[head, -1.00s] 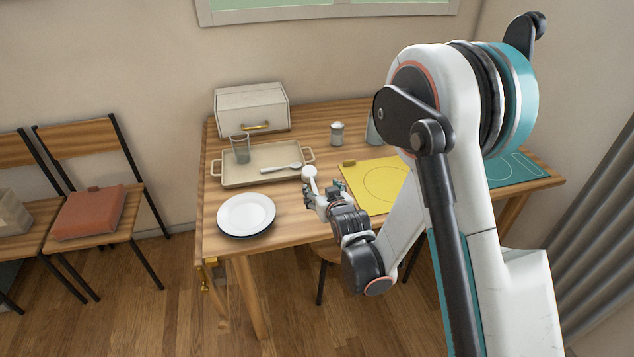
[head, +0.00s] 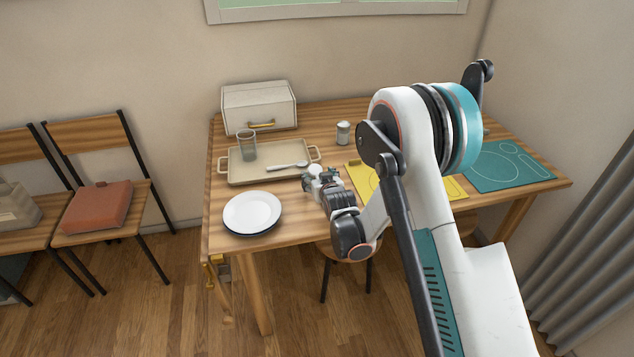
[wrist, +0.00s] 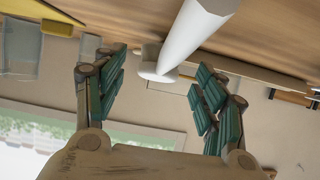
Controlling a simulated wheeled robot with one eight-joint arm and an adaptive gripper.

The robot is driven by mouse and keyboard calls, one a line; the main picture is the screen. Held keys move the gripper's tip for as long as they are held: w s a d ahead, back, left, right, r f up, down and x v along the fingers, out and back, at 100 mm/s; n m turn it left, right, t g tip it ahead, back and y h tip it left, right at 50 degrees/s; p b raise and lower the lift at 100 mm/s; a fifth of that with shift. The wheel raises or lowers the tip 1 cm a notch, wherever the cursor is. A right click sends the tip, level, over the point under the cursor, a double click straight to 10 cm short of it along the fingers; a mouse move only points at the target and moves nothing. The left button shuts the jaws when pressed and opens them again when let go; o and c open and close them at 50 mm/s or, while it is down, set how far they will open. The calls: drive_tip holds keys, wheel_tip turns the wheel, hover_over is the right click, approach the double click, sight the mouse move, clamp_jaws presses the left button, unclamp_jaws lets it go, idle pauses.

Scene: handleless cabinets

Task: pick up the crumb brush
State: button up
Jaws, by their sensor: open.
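A white piece with a thick rounded stem and a wider end, which I take to be the crumb brush (wrist: 190,35), lies between my gripper's fingers in the wrist view. In the head view, only a small pale bit of it (head: 310,170) shows at my gripper's tip; bristles cannot be made out. My gripper (head: 318,175) is over the table, between the tray and the yellow mat. In the wrist view my gripper (wrist: 158,85) is open, its green-padded fingers on either side of the white piece with gaps showing.
A tray (head: 236,177) with a glass (head: 246,146) and a spoon (head: 288,166) is left of my gripper. A white plate (head: 252,211) is at front left. A bread box (head: 258,106), shaker (head: 343,133), yellow mat (head: 455,187) and teal mat (head: 505,167) share the wooden table.

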drive_tip(key=shift+x, duration=1.2)
drive_tip(key=c, duration=1.2)
drive_tip(key=shift+r, duration=0.1)
